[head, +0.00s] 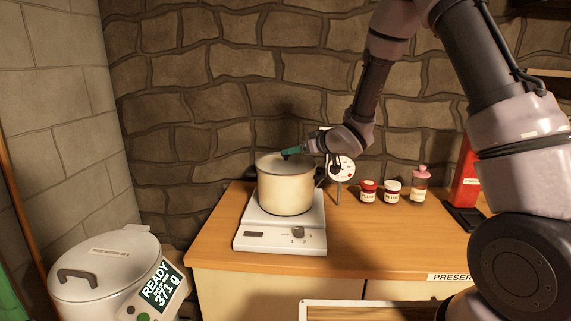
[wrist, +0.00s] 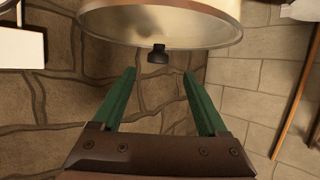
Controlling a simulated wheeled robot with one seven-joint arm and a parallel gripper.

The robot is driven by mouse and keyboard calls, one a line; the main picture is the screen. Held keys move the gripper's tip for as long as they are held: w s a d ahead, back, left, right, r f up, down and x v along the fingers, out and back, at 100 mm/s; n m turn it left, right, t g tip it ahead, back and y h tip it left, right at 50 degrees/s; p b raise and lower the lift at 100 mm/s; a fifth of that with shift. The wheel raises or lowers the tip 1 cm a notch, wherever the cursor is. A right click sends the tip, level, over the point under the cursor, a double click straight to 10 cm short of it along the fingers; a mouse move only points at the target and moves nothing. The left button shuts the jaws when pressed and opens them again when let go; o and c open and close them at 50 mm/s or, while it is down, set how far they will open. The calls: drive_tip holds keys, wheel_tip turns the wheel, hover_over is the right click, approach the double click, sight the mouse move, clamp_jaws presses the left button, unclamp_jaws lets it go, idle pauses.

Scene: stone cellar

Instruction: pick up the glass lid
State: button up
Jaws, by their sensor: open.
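The glass lid (head: 270,162) lies on top of a cream pot (head: 285,190), which stands on a white hob or scale (head: 278,235). In the wrist view the clear lid (wrist: 190,22) fills the top, with its small black knob (wrist: 158,54) standing out from it. My gripper (head: 290,151) reaches in from the right at the height of the knob. In the wrist view its green fingers (wrist: 158,73) are apart and empty. The knob lies just beyond the fingertips, about midway between them, and looks untouched.
On the wooden counter (head: 390,235), a round dial on a stand (head: 341,168), two red-labelled jars (head: 368,191) and a pink-topped bottle (head: 420,183) stand right of the pot. A red object (head: 466,175) is farther right. A lidded bin (head: 105,262) with a display stands at left. A stone wall is behind.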

sight(286, 158)
drive_tip(key=x, duration=0.6)
drive_tip(key=shift+w+f, duration=0.25)
drive_tip(key=shift+f, duration=0.1)
clamp_jaws()
